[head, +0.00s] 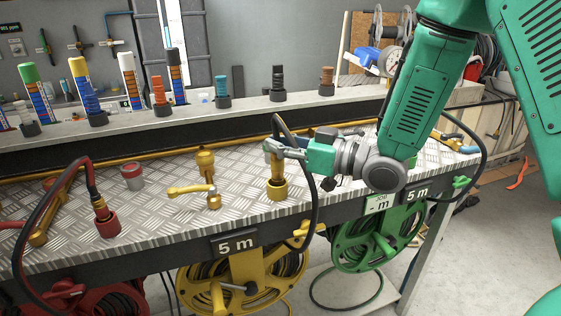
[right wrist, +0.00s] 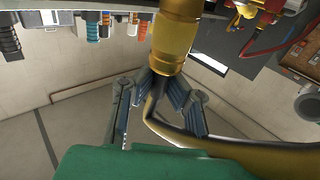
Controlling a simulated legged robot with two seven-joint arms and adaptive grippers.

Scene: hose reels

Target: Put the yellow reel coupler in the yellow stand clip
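The yellow reel coupler (head: 277,168) stands upright at the yellow stand clip (head: 277,189) on the bench, its lower end apparently inside the clip's cup. How deep it sits I cannot tell. A black hose leaves its top and loops over to the right. My right gripper (head: 273,148) comes in from the right, its fingers closed around the coupler's upper end. In the right wrist view the fingers (right wrist: 157,88) lie on both sides of the hose end, against the yellow body (right wrist: 174,45). My left gripper is not in view.
A red coupler (head: 106,222) stands in a red cup at left. A yellow tap fitting (head: 200,191) and an upright yellow fitting (head: 205,164) are left of the clip. The yellow reel (head: 240,280) and green reel (head: 378,240) hang below the bench edge.

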